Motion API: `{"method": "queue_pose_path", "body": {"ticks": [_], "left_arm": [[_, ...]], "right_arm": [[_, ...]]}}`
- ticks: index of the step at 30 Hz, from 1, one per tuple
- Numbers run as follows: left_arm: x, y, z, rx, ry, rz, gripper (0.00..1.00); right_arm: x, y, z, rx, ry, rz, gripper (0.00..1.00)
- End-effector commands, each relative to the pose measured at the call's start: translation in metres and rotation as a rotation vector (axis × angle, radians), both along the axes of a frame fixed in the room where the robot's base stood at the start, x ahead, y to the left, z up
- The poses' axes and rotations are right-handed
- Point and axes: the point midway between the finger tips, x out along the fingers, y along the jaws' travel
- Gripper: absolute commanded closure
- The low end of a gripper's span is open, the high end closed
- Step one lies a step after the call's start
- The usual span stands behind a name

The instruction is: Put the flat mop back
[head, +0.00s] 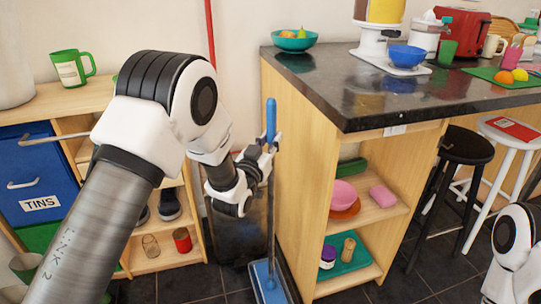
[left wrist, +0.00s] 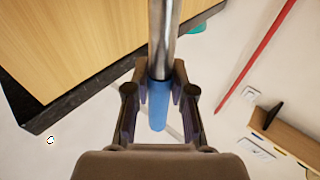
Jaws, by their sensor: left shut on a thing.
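The flat mop has a blue grip at the top (head: 271,118), a thin metal pole and a flat blue head (head: 262,281) low by the floor tiles. I cannot tell whether the head touches the floor. The mop stands about upright in front of the gap left of the counter. My left gripper (head: 267,146) is shut on its upper pole, just below the blue grip. In the left wrist view the fingers (left wrist: 160,74) close around the shaft where the metal meets the blue grip (left wrist: 158,105). My right gripper is out of view; only part of that arm shows at lower right.
The granite-topped counter (head: 330,98) with open shelves stands close right of the mop. A dark bin (head: 240,225) is behind my gripper. Wooden shelves (head: 160,258) with a blue TINS drawer (head: 40,175) are at left. A red pole (head: 210,30) runs up the wall. Stools stand at right.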

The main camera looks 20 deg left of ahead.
Motion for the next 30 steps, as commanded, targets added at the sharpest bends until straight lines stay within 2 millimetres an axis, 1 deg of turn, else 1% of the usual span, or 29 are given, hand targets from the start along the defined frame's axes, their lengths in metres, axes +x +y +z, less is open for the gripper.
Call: {"method": "queue_pose_path", "body": {"ticks": [1,3,4,11,14,15,16,17,24,27,30], "left_arm": [[0.000,0.000,-0.012,0.000,0.002,0.000,1.00],[0.000,0.000,-0.023,-0.001,0.001,0.000,1.00],[0.000,0.000,-0.026,-0.001,0.000,0.000,1.00],[0.000,0.000,-0.026,0.000,-0.002,0.000,1.00],[0.000,0.000,-0.029,0.000,-0.001,0.000,1.00],[0.000,0.000,-0.030,0.000,0.001,0.000,0.70],[0.000,0.000,-0.029,-0.001,0.001,0.000,0.59],[0.000,0.000,-0.029,-0.001,0.001,0.000,0.52],[0.000,0.000,-0.029,0.000,0.001,0.000,0.52],[0.000,0.000,-0.024,0.000,0.001,0.000,0.52],[-0.012,0.001,-0.029,-0.001,0.004,0.000,0.52]], "right_arm": [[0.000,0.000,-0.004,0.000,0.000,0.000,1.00],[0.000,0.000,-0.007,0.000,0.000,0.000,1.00],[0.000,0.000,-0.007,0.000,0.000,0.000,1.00],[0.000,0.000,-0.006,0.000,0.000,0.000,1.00],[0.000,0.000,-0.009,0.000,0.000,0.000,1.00],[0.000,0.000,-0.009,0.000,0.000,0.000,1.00],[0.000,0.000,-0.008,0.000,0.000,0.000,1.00],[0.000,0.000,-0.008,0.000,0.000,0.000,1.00],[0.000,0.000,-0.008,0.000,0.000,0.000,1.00],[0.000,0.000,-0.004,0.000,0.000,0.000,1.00],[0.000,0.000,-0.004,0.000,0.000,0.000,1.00]]}}
